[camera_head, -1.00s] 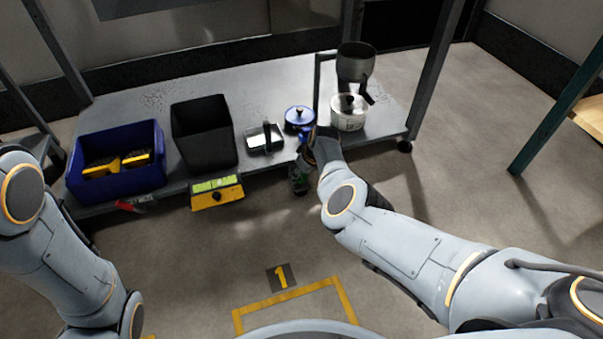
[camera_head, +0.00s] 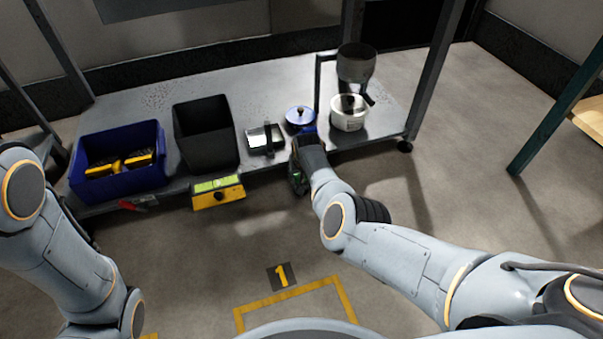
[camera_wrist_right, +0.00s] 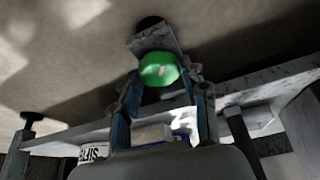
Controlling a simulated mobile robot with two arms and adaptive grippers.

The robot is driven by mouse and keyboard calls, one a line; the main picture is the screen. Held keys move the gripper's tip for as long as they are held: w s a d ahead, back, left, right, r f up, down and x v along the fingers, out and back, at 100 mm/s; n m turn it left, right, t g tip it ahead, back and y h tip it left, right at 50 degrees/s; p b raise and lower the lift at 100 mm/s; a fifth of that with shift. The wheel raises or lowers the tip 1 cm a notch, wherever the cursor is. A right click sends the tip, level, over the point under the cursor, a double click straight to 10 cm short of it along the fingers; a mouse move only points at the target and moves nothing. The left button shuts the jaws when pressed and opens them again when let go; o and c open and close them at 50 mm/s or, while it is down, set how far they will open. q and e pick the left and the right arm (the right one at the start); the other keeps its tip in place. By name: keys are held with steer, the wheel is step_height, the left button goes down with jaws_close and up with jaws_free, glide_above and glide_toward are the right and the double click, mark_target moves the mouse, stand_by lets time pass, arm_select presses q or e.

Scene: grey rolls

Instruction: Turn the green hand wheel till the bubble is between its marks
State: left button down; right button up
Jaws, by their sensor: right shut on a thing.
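The green hand wheel (camera_wrist_right: 158,70) shows in the right wrist view, under the front edge of the bench. My right gripper (camera_wrist_right: 162,82) is shut on it, one finger on each side. In the head view my right gripper (camera_head: 298,178) is at the bench's front edge, and my wrist hides most of the wheel. The yellow level (camera_head: 217,193) with its bright green vial is at the front edge, left of the gripper. The vial is too small to tell where the bubble lies against its marks. My left arm comes in at the left, but its gripper is out of view.
The bench (camera_head: 275,90) carries a blue crate (camera_head: 118,188) with yellow-black things, a black bin (camera_head: 206,163), a small metal device (camera_head: 264,139), a blue lidded pot (camera_head: 300,119) and a white tub (camera_head: 348,122) under a grey funnel (camera_head: 356,64).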

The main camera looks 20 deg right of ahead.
steer(key=shift+a+f+m+g+h+b, duration=0.15)
steer(key=shift+m+h+b, duration=0.2)
steer(key=shift+m, duration=0.45)
steer(key=shift+d+r+m+g+h+b, duration=0.2)
steer(key=shift+m+b, duration=0.25)
steer(key=shift+m, duration=0.65)
steer(key=o, duration=1.1)
step_height(320, 180, up, 10)
steer(key=shift+f, duration=0.1)
